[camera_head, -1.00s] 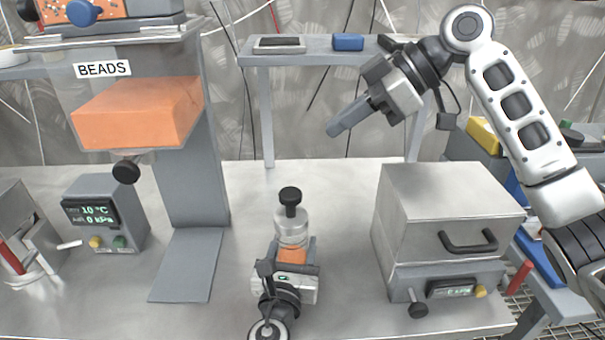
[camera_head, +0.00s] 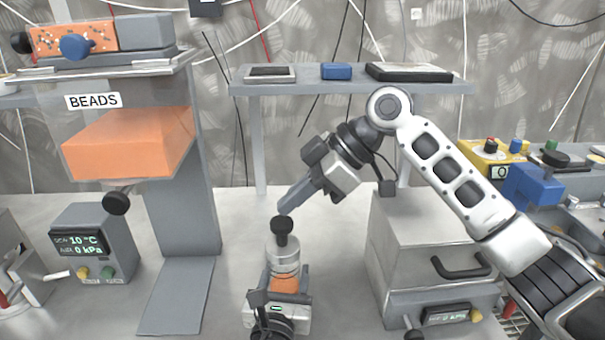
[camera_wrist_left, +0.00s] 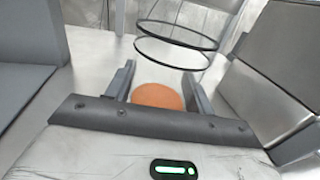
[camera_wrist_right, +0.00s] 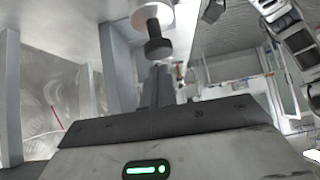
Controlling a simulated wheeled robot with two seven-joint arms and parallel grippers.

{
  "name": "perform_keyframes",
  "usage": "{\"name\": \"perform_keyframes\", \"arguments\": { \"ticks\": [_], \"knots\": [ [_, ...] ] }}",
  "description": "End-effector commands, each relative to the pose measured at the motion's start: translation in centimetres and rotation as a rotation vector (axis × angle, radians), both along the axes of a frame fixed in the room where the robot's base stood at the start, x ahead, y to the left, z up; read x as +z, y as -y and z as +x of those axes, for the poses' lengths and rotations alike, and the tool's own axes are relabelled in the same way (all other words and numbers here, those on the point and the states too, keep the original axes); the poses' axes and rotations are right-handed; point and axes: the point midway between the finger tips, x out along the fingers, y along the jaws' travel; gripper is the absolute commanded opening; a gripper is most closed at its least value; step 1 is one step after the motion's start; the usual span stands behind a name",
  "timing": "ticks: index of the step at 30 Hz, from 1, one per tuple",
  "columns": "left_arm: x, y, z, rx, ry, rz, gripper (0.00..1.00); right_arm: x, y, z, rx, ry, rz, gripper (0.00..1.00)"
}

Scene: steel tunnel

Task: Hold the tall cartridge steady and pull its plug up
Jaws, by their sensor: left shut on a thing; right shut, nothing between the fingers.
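The tall cartridge (camera_head: 284,256) stands upright on the bench in the head view, clear above with orange contents below. Its black plug (camera_head: 282,228) is seated in the top. My left gripper (camera_head: 278,292) is shut around the cartridge's lower part; the left wrist view shows the orange fill (camera_wrist_left: 158,96) between its fingers. My right gripper (camera_head: 284,208) is shut and empty, its tips just above the plug and pointing down at it. The right wrist view shows the plug (camera_wrist_right: 158,46) just beyond the closed fingers (camera_wrist_right: 160,72), apart from them or barely touching; I cannot tell which.
A bead hopper (camera_head: 128,148) with an orange fill stands at the left, beside a small display box (camera_head: 92,242). A grey metal box with a handle (camera_head: 425,235) stands close at the right, behind my right arm. A shelf (camera_head: 300,87) runs along the back.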

Motion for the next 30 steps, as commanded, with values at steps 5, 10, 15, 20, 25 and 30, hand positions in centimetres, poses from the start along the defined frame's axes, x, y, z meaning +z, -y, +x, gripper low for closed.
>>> {"name": "perform_keyframes", "arguments": {
  "ticks": [5,10,15,20,25,30],
  "knots": [
    [0.0,0.0,0.0,-0.001,-0.001,0.0,0.26,-0.9,0.1,0.0,-0.001,0.001,-0.001,0.0],
    [0.0,0.0,0.0,-0.001,-0.001,0.0,0.26,-1.0,0.1,0.0,0.0,0.001,-0.001,0.0],
    [-0.1,0.0,0.0,-0.001,-0.001,0.0,0.26,-1.2,0.1,0.0,0.0,0.0,-0.001,0.0],
    [0.0,0.1,0.0,-0.002,-0.001,0.0,0.26,-2.1,0.0,-0.1,-0.001,-0.001,-0.002,0.0],
    [0.0,0.1,0.0,-0.002,0.0,-0.001,0.26,-2.1,0.0,0.0,-0.001,-0.001,-0.002,0.0],
    [0.0,0.1,0.0,-0.002,-0.001,-0.001,0.26,-1.4,0.0,0.0,0.0,0.001,-0.001,0.0]
  ]
}}
